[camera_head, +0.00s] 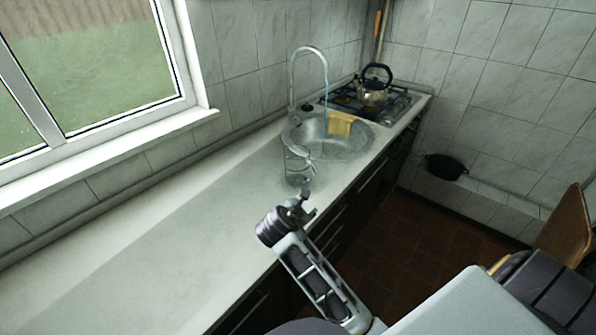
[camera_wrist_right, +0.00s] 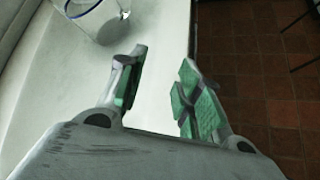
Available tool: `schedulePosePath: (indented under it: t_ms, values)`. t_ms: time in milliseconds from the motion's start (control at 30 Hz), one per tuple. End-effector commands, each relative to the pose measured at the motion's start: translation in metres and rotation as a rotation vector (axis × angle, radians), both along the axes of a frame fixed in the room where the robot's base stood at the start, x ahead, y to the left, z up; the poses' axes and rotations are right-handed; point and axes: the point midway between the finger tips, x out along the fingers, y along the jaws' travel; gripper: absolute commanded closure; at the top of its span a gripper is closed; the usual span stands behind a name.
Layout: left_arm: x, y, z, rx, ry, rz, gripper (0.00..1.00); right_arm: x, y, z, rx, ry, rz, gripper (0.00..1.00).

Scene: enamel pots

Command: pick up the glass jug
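The glass jug (camera_head: 297,166) is clear and stands on the pale countertop (camera_head: 190,235), at the near side of the sink. In the right wrist view the jug (camera_wrist_right: 97,20) shows at the upper left, cut off by the top edge, with a blue line along its rim. My right gripper (camera_head: 303,203) is just on the near side of the jug in the head view. In the wrist view its fingers (camera_wrist_right: 160,85) are apart with nothing between them, and the jug lies beyond the left finger. My left gripper is not in view.
A round metal sink (camera_head: 350,150) with a tall tap (camera_head: 293,75) lies beyond the jug, with a yellow cloth (camera_head: 341,124) at it. A kettle (camera_head: 373,93) stands on the stove (camera_head: 397,108). The near left countertop is clear. A window (camera_head: 90,70) is at left.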

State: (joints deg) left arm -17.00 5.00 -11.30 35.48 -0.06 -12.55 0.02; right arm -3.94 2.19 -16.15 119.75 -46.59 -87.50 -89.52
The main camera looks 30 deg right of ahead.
Motion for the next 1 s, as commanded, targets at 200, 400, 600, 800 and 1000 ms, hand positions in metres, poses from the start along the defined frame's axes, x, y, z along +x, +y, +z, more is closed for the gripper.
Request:
schedulePosePath:
  t_ms: [200,400,600,800,1000]
  values:
    - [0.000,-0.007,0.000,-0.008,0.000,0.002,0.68,0.025,-0.002,0.031,-0.227,0.088,0.098,0.65]
    - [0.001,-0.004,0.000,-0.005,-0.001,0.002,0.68,0.041,-0.002,0.055,-0.393,0.165,0.154,0.65]
    - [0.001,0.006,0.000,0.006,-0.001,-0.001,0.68,0.046,-0.002,0.063,-0.456,0.199,0.174,0.65]
    - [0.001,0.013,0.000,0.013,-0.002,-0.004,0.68,0.046,-0.002,0.064,-0.458,0.200,0.175,0.65]
    - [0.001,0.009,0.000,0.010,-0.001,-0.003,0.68,0.047,-0.004,0.063,-0.458,0.199,0.173,0.65]
